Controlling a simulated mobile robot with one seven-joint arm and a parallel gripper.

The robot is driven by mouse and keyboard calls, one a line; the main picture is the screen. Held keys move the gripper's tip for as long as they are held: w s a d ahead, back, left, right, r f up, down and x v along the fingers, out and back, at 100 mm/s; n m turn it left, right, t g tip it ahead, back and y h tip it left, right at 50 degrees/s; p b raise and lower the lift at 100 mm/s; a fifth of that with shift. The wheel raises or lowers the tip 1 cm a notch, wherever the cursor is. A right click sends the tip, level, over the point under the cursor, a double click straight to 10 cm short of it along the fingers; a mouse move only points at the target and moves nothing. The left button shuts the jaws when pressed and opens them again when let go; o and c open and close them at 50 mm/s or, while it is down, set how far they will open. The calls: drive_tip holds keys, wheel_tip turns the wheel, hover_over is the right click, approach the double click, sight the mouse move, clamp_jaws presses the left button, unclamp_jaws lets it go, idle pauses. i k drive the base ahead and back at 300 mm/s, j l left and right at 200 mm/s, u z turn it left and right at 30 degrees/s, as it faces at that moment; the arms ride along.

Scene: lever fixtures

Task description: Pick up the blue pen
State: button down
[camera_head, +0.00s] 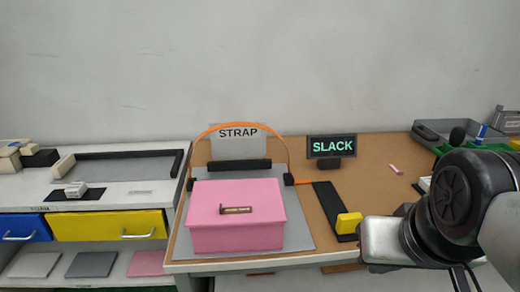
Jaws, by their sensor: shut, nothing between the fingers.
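A small blue upright thing (482,132), which may be the blue pen, shows at the far right by the grey tray. It is too small to tell its shape for certain, and its lower part is hidden. My arm comes in from the right, with a black joint and a silver link in front of the table's right side. I cannot make out my gripper's fingers. The arm is in front of and below the blue thing in the picture, and hides part of the table there.
A pink box (237,237) stands on the table beneath an orange strap (240,127). A sign (332,147) reads SLACK. A black lever with a yellow end (348,222) lies right of the box. Drawers (108,226) stand left.

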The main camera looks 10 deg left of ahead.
sight(483, 128)
drive_tip(key=u, duration=0.45)
drive_tip(key=z, duration=1.5)
